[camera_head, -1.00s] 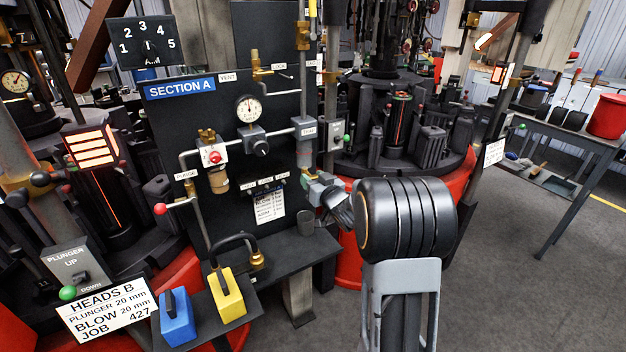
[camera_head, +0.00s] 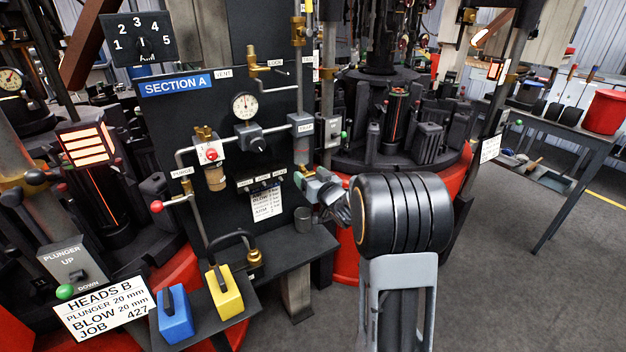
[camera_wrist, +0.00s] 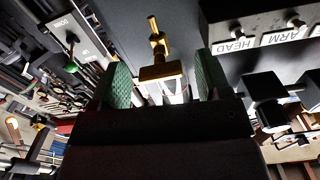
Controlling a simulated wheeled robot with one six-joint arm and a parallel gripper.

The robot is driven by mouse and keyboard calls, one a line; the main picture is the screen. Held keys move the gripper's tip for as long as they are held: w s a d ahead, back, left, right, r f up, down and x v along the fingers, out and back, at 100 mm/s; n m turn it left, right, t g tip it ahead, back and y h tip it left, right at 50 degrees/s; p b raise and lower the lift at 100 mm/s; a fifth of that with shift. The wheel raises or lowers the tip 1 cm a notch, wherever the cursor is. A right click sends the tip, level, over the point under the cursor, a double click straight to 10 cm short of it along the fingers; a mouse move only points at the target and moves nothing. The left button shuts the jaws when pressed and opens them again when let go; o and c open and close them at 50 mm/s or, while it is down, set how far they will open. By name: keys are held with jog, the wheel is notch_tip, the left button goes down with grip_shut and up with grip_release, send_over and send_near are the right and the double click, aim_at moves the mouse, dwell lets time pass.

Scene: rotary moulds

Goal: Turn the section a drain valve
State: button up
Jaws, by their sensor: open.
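The black Section A panel (camera_head: 160,115) stands left of centre in the head view. A filter unit with an amber bowl (camera_head: 215,178) hangs on it under a red button. In the wrist view, a brass fitting with a short crosspiece (camera_wrist: 157,45) shows ahead of and between my green finger pads. It looks like a small valve, but I cannot tell for sure that it is the drain valve. My gripper (camera_wrist: 160,78) is open, with its pads apart and nothing clearly held. In the head view my gripper (camera_head: 310,180) is at the panel's lower right side, partly hidden by my arm.
A gauge (camera_head: 244,105), a red-knobbed purge lever (camera_head: 157,206) and a row of labelled switches (camera_head: 262,183) crowd the panel. Yellow (camera_head: 224,292) and blue (camera_head: 175,315) blocks sit in front. Open floor lies at the right.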

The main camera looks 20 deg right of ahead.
jog(key=s+d, duration=0.1)
jog(key=s, duration=1.2)
jog(key=shift+s+d, duration=0.3)
jog(key=shift+s, duration=0.1)
jog(key=s+d+f+m+g+h, duration=0.2)
jog(key=d+f+g+h, duration=0.3)
jog(key=f, duration=0.2)
jog(key=s+a+m+g+h+p, duration=0.1)
jog(key=s+g+p, duration=0.1)
jog(key=s+g, duration=0.4)
jog(key=s+a+r+n+g+y+p, duration=0.1)
jog(key=s+a+r+y+p, duration=0.1)
jog(key=a+r, duration=0.4)
jog(key=s+a+r+n+g+y+p, duration=0.2)
jog(key=s+a+r+p, duration=0.3)
jog(key=a, duration=0.7)
jog(key=shift+s+r, duration=0.6)
jog(key=shift+r, duration=0.25)
